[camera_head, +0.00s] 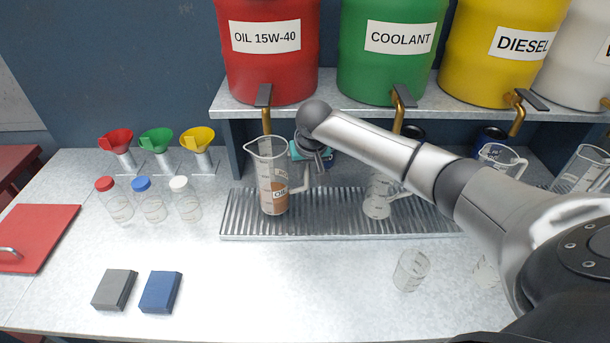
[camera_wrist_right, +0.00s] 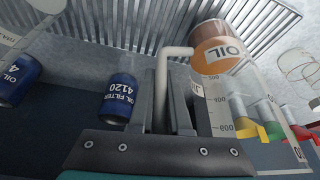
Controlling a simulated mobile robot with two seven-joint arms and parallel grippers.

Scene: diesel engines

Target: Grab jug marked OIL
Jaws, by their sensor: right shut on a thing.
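The clear jug marked OIL (camera_head: 268,172) stands upright at the left of the ribbed metal drip tray (camera_head: 330,225), below the red barrel's tap. It holds brown liquid in its lower part. My right gripper (camera_head: 315,165) is at the jug's right side, shut on its pale handle. In the right wrist view the handle lies between the fingers of the right gripper (camera_wrist_right: 175,105), with the jug (camera_wrist_right: 235,85) beside them. My left gripper is not in view.
Barrels of oil (camera_head: 268,70), coolant (camera_head: 392,65) and diesel (camera_head: 495,60) stand on the shelf above. Another jug (camera_head: 377,198) is on the tray. Capped bottles (camera_head: 150,205), blocks (camera_head: 160,292) and a small beaker (camera_head: 410,270) stand on the bench. The front middle is clear.

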